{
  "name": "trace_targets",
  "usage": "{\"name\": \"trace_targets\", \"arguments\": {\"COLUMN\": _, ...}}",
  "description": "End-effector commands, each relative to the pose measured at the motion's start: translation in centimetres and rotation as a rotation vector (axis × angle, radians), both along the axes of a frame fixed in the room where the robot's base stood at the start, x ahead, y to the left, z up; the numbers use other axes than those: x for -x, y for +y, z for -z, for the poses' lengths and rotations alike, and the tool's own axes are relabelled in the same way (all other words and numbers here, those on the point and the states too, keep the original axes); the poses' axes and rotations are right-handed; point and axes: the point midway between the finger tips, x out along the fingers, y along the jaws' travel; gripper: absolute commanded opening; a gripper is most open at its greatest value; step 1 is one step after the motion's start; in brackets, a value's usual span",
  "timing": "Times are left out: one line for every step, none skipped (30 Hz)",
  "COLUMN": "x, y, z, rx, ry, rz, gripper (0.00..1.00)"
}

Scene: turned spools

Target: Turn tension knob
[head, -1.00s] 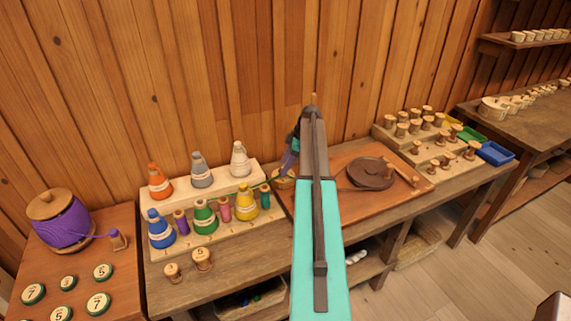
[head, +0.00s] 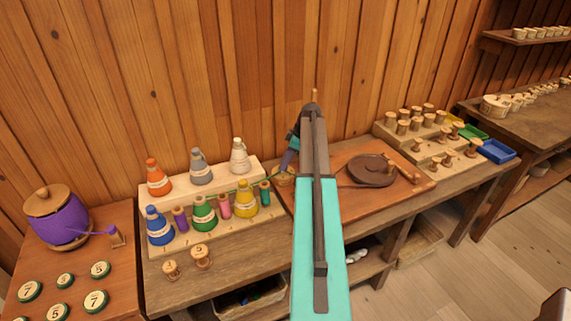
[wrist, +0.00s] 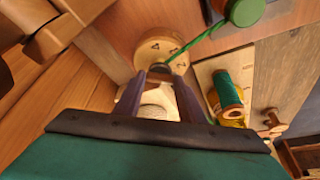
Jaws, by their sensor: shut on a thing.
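The tension knob (wrist: 160,70) shows as a small dark part in the wrist view, in front of a round pale wooden dial (wrist: 158,46) with dark marks. My gripper (wrist: 160,78) reaches it with two purple fingers, one on each side, and is shut on it. The fingers hide much of the knob. In the head view the round wooden dial (head: 285,180) shows at the left end of the brown board, below my gripper (head: 287,165). My teal arm covers part of that area. A green thread (wrist: 215,30) runs from the dial to a green spool top (wrist: 245,11).
A stepped rack (head: 160,241) with coloured cones and spools stands close to the left of the dial. A dark round plate (head: 371,170) lies on the brown board (head: 350,205) to the right. A plank wall (head: 250,80) is close behind.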

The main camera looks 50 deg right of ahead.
Motion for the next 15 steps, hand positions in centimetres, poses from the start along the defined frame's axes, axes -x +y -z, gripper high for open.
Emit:
{"name": "trace_targets", "arguments": {"x": 0.18, "y": 0.18, "z": 0.37, "rx": 0.002, "ry": -0.001, "rz": 0.032, "gripper": 0.14}}
{"name": "trace_targets", "arguments": {"x": 0.19, "y": 0.20, "z": 0.36, "rx": 0.002, "ry": -0.002, "rz": 0.053, "gripper": 0.14}}
{"name": "trace_targets", "arguments": {"x": 0.21, "y": 0.23, "z": 0.36, "rx": 0.002, "ry": -0.001, "rz": 0.083, "gripper": 0.14}}
{"name": "trace_targets", "arguments": {"x": 0.23, "y": 0.27, "z": 0.36, "rx": 0.003, "ry": -0.001, "rz": 0.106, "gripper": 0.14}}
{"name": "trace_targets", "arguments": {"x": 0.26, "y": 0.30, "z": 0.37, "rx": 0.002, "ry": 0.000, "rz": 0.132, "gripper": 0.14}}
{"name": "trace_targets", "arguments": {"x": 0.27, "y": 0.33, "z": 0.39, "rx": 0.002, "ry": 0.000, "rz": 0.164, "gripper": 0.14}}
{"name": "trace_targets", "arguments": {"x": 0.28, "y": 0.35, "z": 0.40, "rx": 0.003, "ry": 0.000, "rz": 0.190, "gripper": 0.14}}
{"name": "trace_targets", "arguments": {"x": 0.29, "y": 0.39, "z": 0.39, "rx": 0.002, "ry": 0.000, "rz": 0.215, "gripper": 0.14}}
{"name": "trace_targets", "arguments": {"x": 0.30, "y": 0.43, "z": 0.38, "rx": 0.002, "ry": 0.000, "rz": 0.250, "gripper": 0.14}}
{"name": "trace_targets", "arguments": {"x": 0.30, "y": 0.45, "z": 0.35, "rx": 0.002, "ry": -0.001, "rz": 0.275, "gripper": 0.14}}
{"name": "trace_targets", "arguments": {"x": 0.29, "y": 0.47, "z": 0.32, "rx": 0.003, "ry": -0.001, "rz": 0.301, "gripper": 0.14}}
{"name": "trace_targets", "arguments": {"x": 0.31, "y": 0.50, "z": 0.29, "rx": 0.002, "ry": -0.001, "rz": 0.334, "gripper": 0.14}}
{"name": "trace_targets", "arguments": {"x": 0.32, "y": 0.53, "z": 0.27, "rx": 0.003, "ry": 0.000, "rz": 0.359, "gripper": 0.14}}
{"name": "trace_targets", "arguments": {"x": 0.32, "y": 0.54, "z": 0.26, "rx": 0.003, "ry": -0.001, "rz": 0.384, "gripper": 0.14}}
{"name": "trace_targets", "arguments": {"x": 0.29, "y": 0.57, "z": 0.24, "rx": 0.003, "ry": -0.001, "rz": 0.416, "gripper": 0.14}}
